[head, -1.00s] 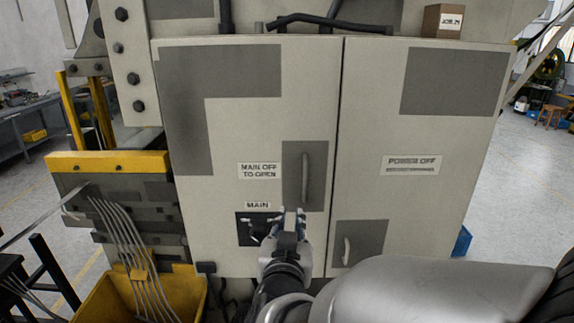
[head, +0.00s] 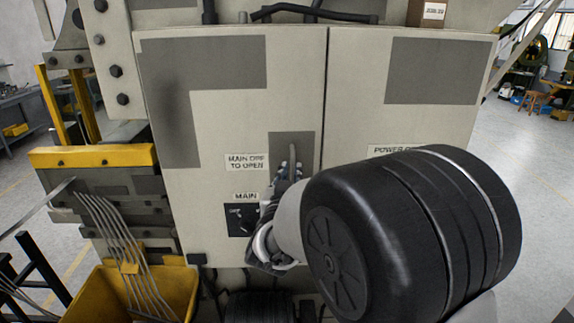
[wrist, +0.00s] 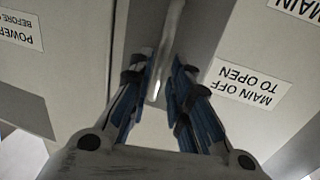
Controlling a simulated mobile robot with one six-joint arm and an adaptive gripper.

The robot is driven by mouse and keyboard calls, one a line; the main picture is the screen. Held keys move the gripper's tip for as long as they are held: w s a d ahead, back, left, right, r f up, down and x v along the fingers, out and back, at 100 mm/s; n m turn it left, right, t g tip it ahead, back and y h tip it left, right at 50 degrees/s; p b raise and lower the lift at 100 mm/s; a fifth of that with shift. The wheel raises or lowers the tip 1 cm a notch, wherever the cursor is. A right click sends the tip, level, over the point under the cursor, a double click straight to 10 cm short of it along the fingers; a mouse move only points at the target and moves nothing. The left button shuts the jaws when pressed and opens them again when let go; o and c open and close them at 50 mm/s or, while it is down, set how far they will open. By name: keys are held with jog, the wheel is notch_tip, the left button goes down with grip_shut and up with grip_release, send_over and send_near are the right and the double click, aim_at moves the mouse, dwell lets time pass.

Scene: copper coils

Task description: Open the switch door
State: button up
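The left cabinet door (head: 225,120) carries the label "MAIN OFF TO OPEN" (head: 246,162) and looks shut along the middle seam. Its vertical handle (head: 298,158) sits on a dark grey plate by that seam, its lower part hidden by my gripper. My gripper (head: 290,172) is at the handle. In the wrist view, which is upside down, my gripper (wrist: 161,72) is open, its blue-padded fingers on either side of the handle (wrist: 172,28). I cannot tell whether either finger touches it. The black MAIN switch (head: 242,218) is below left; its knob position is unclear.
The right cabinet door (head: 400,115) is partly covered by my arm. A yellow bin (head: 125,295) with metal strips stands at lower left, below a yellow-topped machine part (head: 95,156). Open floor (head: 530,190) lies to the right.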

aim_at(292, 170)
jog(key=shift+x, duration=1.85)
jog(key=shift+c, duration=0.4)
grip_shut()
